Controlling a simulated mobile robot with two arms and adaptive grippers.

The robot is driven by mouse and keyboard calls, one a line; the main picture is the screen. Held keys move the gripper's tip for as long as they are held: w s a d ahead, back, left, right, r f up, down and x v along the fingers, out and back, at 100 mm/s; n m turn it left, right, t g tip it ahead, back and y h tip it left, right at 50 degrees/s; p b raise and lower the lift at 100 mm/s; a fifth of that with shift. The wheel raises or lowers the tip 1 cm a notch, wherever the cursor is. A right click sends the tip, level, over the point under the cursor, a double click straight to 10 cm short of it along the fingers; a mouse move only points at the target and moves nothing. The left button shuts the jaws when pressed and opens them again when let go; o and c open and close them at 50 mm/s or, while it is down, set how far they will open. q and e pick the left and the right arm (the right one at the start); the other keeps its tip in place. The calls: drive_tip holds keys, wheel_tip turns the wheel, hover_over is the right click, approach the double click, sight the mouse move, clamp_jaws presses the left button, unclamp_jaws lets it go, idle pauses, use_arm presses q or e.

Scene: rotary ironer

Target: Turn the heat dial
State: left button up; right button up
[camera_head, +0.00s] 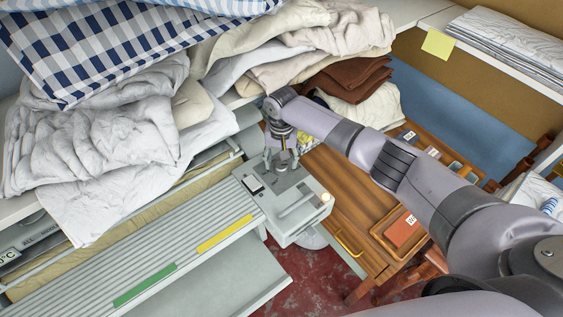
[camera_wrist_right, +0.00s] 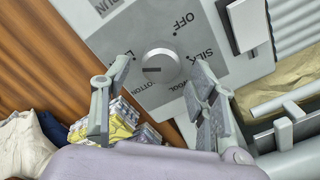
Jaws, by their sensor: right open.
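The heat dial (camera_wrist_right: 161,66) shows in the right wrist view as a round grey knob with a dark mark. It sits on a grey panel lettered OFF, SILK, WOOL and COTTON, the last two partly covered. My right gripper (camera_wrist_right: 162,82) is open, one finger to each side of the dial in the picture; I cannot tell whether they touch it. In the head view my right gripper (camera_head: 283,166) points down over the control box (camera_head: 304,205) at the end of the rotary ironer (camera_head: 165,235), hiding the dial. My left gripper is not in view.
Crumpled white linen (camera_head: 110,140) and a checked cloth (camera_head: 90,45) pile up behind the ironer. A wooden table (camera_head: 335,190) with a tray and small boxes stands right of the control box.

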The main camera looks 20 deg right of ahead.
sight(281, 164)
wheel_tip(281, 164, up, 6)
idle(0.6)
